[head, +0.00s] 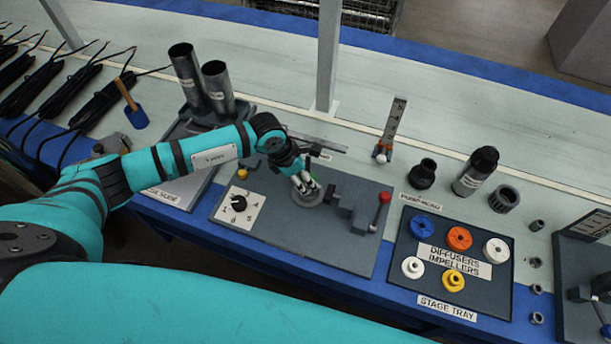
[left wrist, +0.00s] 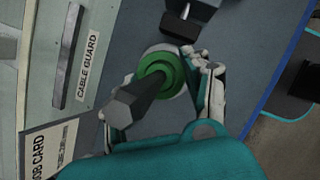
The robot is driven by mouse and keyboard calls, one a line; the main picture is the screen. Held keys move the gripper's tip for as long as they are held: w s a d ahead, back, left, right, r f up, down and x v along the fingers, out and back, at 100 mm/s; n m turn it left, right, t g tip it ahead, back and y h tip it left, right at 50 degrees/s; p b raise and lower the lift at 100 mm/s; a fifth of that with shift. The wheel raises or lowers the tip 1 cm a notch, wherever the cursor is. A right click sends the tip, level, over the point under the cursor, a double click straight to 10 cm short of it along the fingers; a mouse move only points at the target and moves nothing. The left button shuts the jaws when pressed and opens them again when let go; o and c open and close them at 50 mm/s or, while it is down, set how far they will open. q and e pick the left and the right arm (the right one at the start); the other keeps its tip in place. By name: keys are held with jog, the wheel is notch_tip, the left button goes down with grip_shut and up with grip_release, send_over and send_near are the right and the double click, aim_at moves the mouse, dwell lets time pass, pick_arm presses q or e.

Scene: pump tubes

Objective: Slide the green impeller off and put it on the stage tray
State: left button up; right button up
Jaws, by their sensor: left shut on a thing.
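The green impeller (left wrist: 178,66) sits around a dark hexagonal shaft (left wrist: 135,100) in the left wrist view. My left gripper (left wrist: 158,88) has a finger on either side of it and is shut on it. In the head view my left gripper (head: 305,184) is over the round base on the grey work plate, and it hides most of the impeller and shaft. The stage tray (head: 492,296) lies to the right. It holds blue, orange and white rings in its back row and a white and a yellow impeller in its front row. My right gripper is not in view.
A red-knobbed lever clamp (head: 382,200) stands between the gripper and the tray. The tray's front-right area looks free.

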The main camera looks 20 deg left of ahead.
pick_arm(q)
jog(key=shift+r+p, duration=4.85)
jog(key=shift+r, duration=2.65)
jog(key=s+a+r+m+g+y, duration=0.1)
jog(key=s+r+m+g, duration=0.2)
jog(key=m, duration=0.9)
jog(key=s+a+r+m+g+y, duration=0.2)
jog(key=s+r+m+g, duration=0.2)
jog(key=s+r+m, duration=0.6)
notch_tip(320, 180, up, 3)
jog(key=m, duration=0.2)
jog(key=shift+s+a+m+y, duration=0.15)
jog(key=shift+a+m+y, duration=0.15)
jog(key=shift+m, duration=0.1)
jog(key=shift+d, duration=0.1)
